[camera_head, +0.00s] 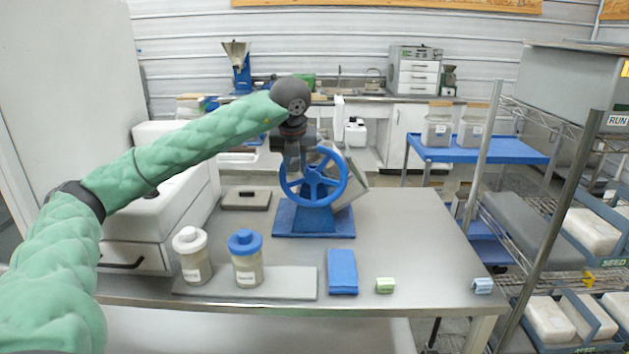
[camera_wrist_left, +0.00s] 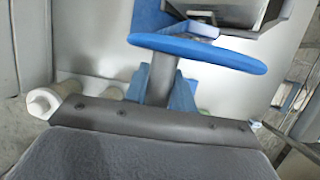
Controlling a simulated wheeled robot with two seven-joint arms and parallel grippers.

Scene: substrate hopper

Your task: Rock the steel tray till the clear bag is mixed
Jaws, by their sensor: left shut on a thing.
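A steel tray (camera_head: 357,184) sits tilted on a blue stand (camera_head: 313,220) on the table, partly hidden behind a blue handwheel (camera_head: 345,181). A corner of a steel box, likely this tray, shows at the top of the left wrist view (camera_wrist_left: 283,14). My left gripper (camera_head: 296,168) reaches the wheel's upper left rim from above and is shut on it. In the left wrist view the wheel (camera_wrist_left: 200,52) crosses just beyond my grey gripper body. I cannot make out a clear bag in the tray. My right gripper is out of view.
A white-lidded jar (camera_head: 191,262) and a blue-lidded jar (camera_head: 246,268) stand on a grey mat (camera_head: 290,283) at front left. A blue cloth (camera_head: 342,272) and two small blocks lie right of it. A wire rack (camera_head: 545,120) stands right.

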